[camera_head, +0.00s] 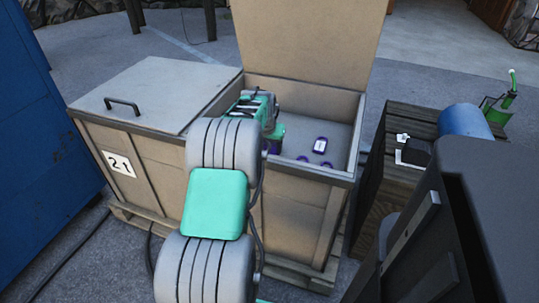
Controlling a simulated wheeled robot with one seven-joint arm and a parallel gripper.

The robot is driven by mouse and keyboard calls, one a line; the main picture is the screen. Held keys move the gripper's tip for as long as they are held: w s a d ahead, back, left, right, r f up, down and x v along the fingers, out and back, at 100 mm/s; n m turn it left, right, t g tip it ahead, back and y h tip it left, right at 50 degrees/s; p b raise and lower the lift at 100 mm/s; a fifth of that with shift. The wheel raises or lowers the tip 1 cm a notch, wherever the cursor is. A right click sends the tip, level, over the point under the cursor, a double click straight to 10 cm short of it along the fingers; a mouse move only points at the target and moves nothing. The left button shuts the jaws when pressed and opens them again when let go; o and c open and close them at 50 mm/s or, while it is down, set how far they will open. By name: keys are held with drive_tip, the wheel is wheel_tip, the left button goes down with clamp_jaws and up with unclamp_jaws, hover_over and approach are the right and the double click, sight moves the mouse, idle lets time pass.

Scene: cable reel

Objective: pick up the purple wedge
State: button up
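My arm reaches over the front wall of the wooden crate (295,222) into its open right compartment. The end of my arm with my gripper (274,140) is low at the left of that compartment, and its fingertips cannot be made out. A dark purple patch shows just under it; I cannot tell whether it is a separate thing. To its right on the compartment floor lie a purple piece with a white face (320,145) and two small purple bits (302,158) (327,165). All are too small to tell which is the purple wedge.
The crate's left lid (160,90) is shut; the right lid (308,40) stands upright behind the opening. A wooden stand (415,118) at right holds a blue cylinder (465,121) and a dark box (416,151). A blue container (40,130) stands at left.

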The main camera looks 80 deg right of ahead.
clamp_jaws()
drive_tip(key=shift+r, duration=0.1)
